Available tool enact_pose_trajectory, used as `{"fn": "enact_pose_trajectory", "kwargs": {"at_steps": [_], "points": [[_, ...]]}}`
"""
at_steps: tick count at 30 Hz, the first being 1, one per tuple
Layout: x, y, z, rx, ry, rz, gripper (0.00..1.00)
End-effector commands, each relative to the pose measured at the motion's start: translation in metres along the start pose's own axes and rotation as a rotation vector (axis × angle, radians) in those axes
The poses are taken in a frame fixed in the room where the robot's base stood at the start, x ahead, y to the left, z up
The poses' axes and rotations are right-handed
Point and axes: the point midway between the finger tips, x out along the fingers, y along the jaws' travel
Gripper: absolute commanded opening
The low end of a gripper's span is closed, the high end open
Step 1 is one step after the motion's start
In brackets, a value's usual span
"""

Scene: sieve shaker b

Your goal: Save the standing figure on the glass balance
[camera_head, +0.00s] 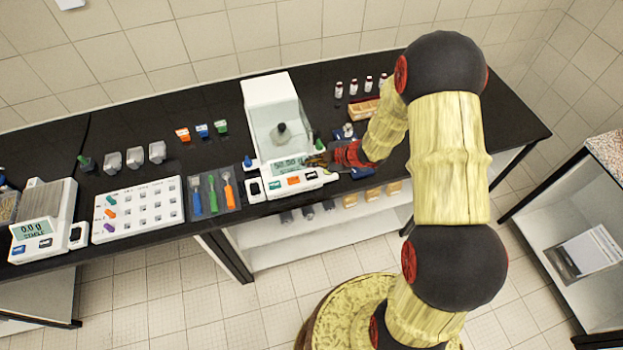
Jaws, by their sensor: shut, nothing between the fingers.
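The glass balance (271,100) stands on the black bench in the middle, a white housing with a clear draft chamber. A small dark, rounded object (282,131) sits inside the chamber. The balance's greenish display (289,164) shows digits too small to read surely. Below it on the front panel are a green key (275,185), an orange key (293,181) and a third key (311,176). My gripper (308,162) is shut and empty, close to the display's right end. I cannot tell whether it touches the panel.
A second balance (45,222) reading 0.0 g is at far left. Small bottles (353,87) and a wooden box (363,109) stand behind my arm.

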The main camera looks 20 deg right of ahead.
Motion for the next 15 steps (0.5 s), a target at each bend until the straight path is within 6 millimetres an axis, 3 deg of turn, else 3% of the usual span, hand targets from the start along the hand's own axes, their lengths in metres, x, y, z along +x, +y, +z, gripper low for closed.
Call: {"fn": "enact_pose_trajectory", "kwargs": {"at_steps": [6, 15], "points": [[0.023, -0.017, 0.017, 0.001, 0.000, 0.000, 0.00], [0.033, -0.024, 0.024, 0.000, 0.000, 0.001, 0.00]]}}
